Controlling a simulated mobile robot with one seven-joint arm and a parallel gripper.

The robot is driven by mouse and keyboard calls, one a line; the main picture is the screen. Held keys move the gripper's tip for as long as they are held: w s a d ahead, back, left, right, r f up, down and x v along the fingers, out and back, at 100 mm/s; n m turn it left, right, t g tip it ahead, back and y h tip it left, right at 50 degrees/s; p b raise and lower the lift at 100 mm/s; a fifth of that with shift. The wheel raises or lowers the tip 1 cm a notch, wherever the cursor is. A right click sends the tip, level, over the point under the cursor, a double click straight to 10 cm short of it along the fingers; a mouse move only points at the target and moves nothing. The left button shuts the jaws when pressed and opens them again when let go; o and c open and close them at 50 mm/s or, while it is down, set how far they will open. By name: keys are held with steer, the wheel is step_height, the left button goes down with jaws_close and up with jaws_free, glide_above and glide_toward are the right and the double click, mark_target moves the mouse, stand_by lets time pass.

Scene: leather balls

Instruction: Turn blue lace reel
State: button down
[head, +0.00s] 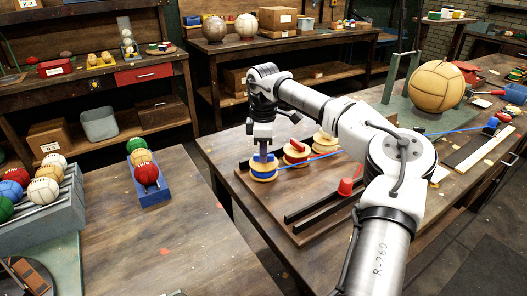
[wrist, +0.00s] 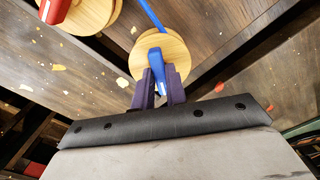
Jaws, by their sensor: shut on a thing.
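The blue lace reel (head: 262,170) has wooden flanges and blue lace, and it stands at the left end of a row of reels on the workbench. Its round wooden top (wrist: 176,49) shows in the wrist view with a blue handle (wrist: 156,63) across it. My gripper (head: 263,156) points down over this reel. In the wrist view my gripper (wrist: 158,88) has its two dark fingers shut on the blue handle. A blue lace (head: 345,150) runs from the reel to the right, toward the large tan ball (head: 436,87). The reel's underside is hidden.
A red-handled reel (head: 296,151) and another wooden reel (head: 326,140) stand close by. A red cone-like piece (head: 346,187) sits near a dark rail (head: 318,200). The left table (head: 150,245) holds a blue ball rack (head: 149,186) with several balls.

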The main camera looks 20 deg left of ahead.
steer(key=shift+w+r, duration=0.1)
steer(key=c, duration=1.4)
jaws_free()
steer(key=shift+c, duration=0.2)
step_height(320, 180, up, 14)
steer(key=b, duration=0.1)
